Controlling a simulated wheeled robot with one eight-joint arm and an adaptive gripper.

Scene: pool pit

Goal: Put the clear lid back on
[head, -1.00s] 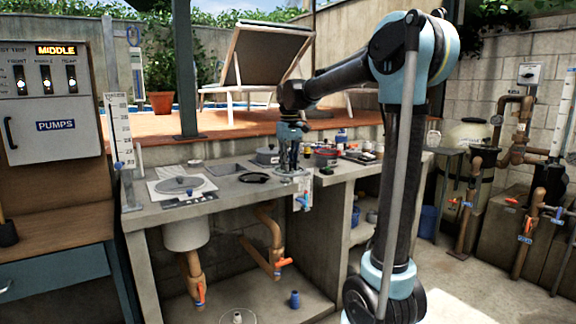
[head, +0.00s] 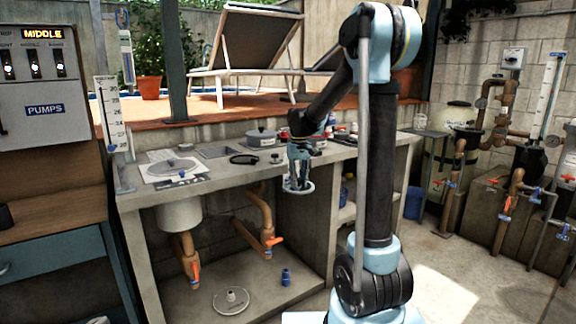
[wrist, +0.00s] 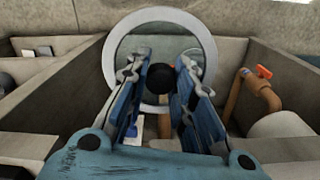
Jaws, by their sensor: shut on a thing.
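My gripper (head: 299,174) points down just in front of the counter's front edge, right of the middle pipe. It is shut on the black knob (wrist: 160,78) of a round clear lid (head: 298,189) with a pale rim. In the wrist view the lid's rim (wrist: 160,14) shows beyond and around the fingers, and its lower part is hidden by them. The lid hangs clear of the counter top. A round grey fitting (head: 173,166) lies on a pale plate at the counter's left, above a white bowl (head: 186,229). I cannot tell which thing the lid fits.
The counter (head: 216,172) carries a grey pot (head: 262,137), a black ring-like item (head: 244,159) and clutter at the right. Brown pipes (head: 254,223) with orange valve handles run below. A white disc (head: 231,300) and a blue fitting (head: 286,276) lie on the low shelf.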

